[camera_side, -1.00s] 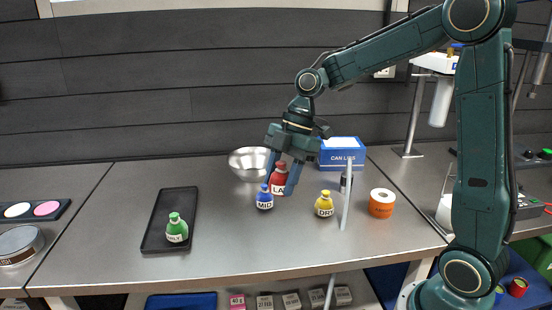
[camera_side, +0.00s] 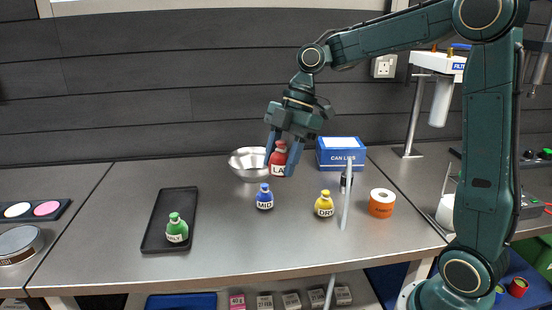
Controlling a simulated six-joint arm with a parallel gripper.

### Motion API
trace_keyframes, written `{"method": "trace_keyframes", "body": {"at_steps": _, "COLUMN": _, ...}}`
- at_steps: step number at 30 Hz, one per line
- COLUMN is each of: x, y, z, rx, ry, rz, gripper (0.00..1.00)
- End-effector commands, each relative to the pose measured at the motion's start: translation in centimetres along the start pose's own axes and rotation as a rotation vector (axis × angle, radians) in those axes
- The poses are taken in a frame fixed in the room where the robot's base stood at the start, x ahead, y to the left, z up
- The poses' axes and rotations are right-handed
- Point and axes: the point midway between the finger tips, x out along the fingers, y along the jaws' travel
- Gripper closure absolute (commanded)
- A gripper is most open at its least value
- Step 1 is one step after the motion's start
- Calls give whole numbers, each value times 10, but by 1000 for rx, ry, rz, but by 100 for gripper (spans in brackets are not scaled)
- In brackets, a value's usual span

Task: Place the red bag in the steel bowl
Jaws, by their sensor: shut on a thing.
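The red bag (camera_side: 278,158), with a white label partly showing, is between the blue fingers of my gripper (camera_side: 280,155). My gripper is shut on it and seems to hold it above the bench. The steel bowl (camera_side: 245,171) stands at the back of the bench, just left of the red bag. The bag overlaps the bowl's right side in this view, and the bowl's inside is only partly seen.
A blue bag (camera_side: 265,197) and a yellow bag (camera_side: 324,204) stand in front. A green bag (camera_side: 176,229) stands on a black tray (camera_side: 153,242) at left. A blue box (camera_side: 341,160), a thin upright post (camera_side: 346,200) and an orange roll (camera_side: 381,207) are at right.

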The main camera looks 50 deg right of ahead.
Motion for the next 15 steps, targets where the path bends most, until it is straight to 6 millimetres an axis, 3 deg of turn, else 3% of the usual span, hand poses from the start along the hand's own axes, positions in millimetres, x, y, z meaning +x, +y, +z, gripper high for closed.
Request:
{"method": "trace_keyframes", "body": {"at_steps": 8, "x": -2, "y": 11, "z": 4, "rx": 35, "ry": -1, "rz": 14, "gripper": 79}}
{"method": "trace_keyframes", "body": {"at_steps": 15, "x": -10, "y": 51, "z": 20, "rx": 170, "ry": -5, "rz": 72, "gripper": 79}}
